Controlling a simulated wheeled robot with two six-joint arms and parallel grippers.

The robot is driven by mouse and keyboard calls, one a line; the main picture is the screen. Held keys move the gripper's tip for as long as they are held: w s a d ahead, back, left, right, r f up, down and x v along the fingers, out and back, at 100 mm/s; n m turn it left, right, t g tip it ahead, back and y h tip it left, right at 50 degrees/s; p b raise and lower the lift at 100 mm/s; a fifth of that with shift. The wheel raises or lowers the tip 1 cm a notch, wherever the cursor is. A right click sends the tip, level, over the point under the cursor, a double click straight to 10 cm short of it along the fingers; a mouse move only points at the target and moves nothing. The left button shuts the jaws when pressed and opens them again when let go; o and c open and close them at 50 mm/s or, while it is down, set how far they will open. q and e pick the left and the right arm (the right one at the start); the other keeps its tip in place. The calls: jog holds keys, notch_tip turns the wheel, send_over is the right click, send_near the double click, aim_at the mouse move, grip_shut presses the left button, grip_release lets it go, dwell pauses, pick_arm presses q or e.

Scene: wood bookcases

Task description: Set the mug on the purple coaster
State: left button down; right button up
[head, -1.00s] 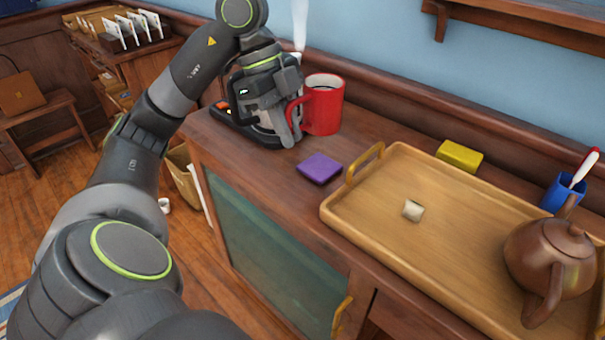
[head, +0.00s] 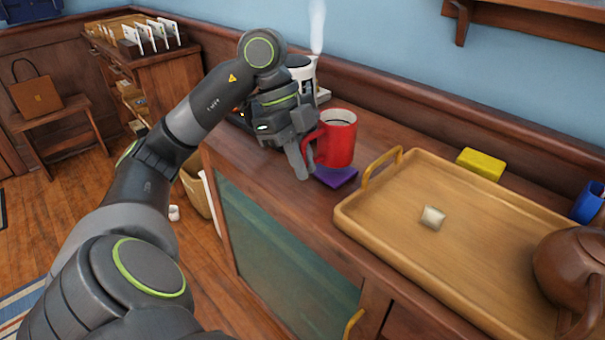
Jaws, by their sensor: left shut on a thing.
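The red mug (head: 339,140) is upright with dark contents. My left gripper (head: 306,152) is shut on its handle, at the mug's left side. The purple coaster (head: 337,178) lies on the wooden cabinet top, partly hidden behind the mug and a gripper finger. The mug's base shows over the back part of the coaster; I cannot tell whether they touch. My right gripper is not in view.
A wooden tray (head: 385,238) with a small pale cube (head: 432,217) and a brown teapot (head: 575,270) lies right of the coaster. A yellow block (head: 480,164) and a blue cup (head: 588,203) stand behind it. A white and black appliance (head: 302,72) is behind my gripper.

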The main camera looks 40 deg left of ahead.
pick_arm(q)
jog(key=shift+f, duration=1.25)
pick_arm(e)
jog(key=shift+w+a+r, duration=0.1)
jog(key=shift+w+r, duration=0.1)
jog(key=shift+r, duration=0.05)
pick_arm(q)
jog(key=shift+f, duration=0.1)
jog(key=c, duration=1.5)
grip_release()
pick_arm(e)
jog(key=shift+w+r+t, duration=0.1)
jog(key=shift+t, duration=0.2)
